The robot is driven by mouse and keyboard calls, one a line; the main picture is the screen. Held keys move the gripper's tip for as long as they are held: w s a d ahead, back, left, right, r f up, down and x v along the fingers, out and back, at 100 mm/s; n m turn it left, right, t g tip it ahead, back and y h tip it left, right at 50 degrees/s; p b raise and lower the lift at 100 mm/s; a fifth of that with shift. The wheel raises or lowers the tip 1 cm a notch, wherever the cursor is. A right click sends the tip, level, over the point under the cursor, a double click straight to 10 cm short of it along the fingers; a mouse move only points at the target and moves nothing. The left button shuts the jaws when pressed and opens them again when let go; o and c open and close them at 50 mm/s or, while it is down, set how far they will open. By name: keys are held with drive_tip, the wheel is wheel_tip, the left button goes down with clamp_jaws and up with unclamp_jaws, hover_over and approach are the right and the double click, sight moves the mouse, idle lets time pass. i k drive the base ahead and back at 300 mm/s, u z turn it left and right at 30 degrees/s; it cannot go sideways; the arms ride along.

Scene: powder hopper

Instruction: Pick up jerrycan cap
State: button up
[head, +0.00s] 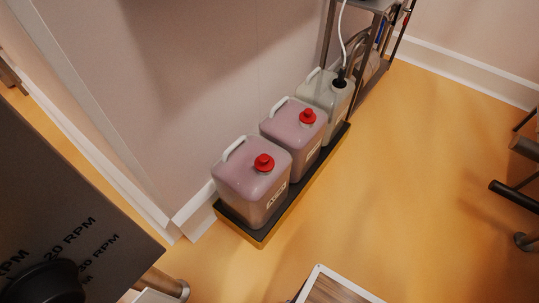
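Two pinkish jerrycans stand side by side against the wall, each with a red cap on top. The nearer jerrycan (252,183) carries one red cap (264,163). The middle jerrycan (293,131) carries the other red cap (308,116), which looks taller. A third, pale jerrycan (326,100) stands behind them with a dark fitting (340,83) and a white hose in its top, and no red cap shows on it. My gripper is not in view.
The jerrycans stand in a dark tray with a yellow edge (259,240). A metal rack (366,50) rises at the far end. A dark panel marked RPM (80,215) fills the lower left. Open yellow floor (420,160) lies to the right.

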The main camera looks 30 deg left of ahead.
sight(264, 163)
drive_tip(key=u, duration=0.05)
drive_tip(key=i, duration=1.4)
drive_tip(key=u, duration=1.65)
